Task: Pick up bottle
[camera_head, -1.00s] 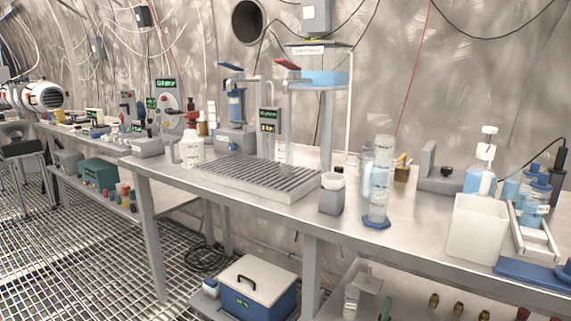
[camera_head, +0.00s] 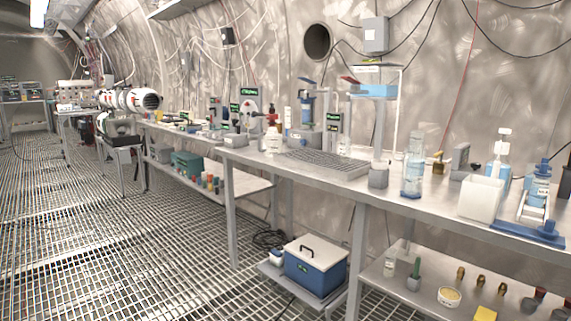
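Several bottle-like things stand on the steel bench (camera_head: 400,200), and I cannot tell which one is meant. A small white bottle (camera_head: 273,142) stands at the left end of the bench, left of the slatted tray. A pump bottle (camera_head: 499,158) with a white top and blue liquid stands upright at the right, partly behind a white bin. A tall clear cylinder (camera_head: 412,168) with a blue base stands between them, near the front edge. My gripper is not in view.
The slatted tray (camera_head: 318,163) and white bin (camera_head: 482,198) occupy the bench. A blue cooler box (camera_head: 315,268) sits on a low shelf beneath. Another bench and a white cylindrical machine (camera_head: 128,100) stand further left. The grated floor (camera_head: 120,240) at left is open.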

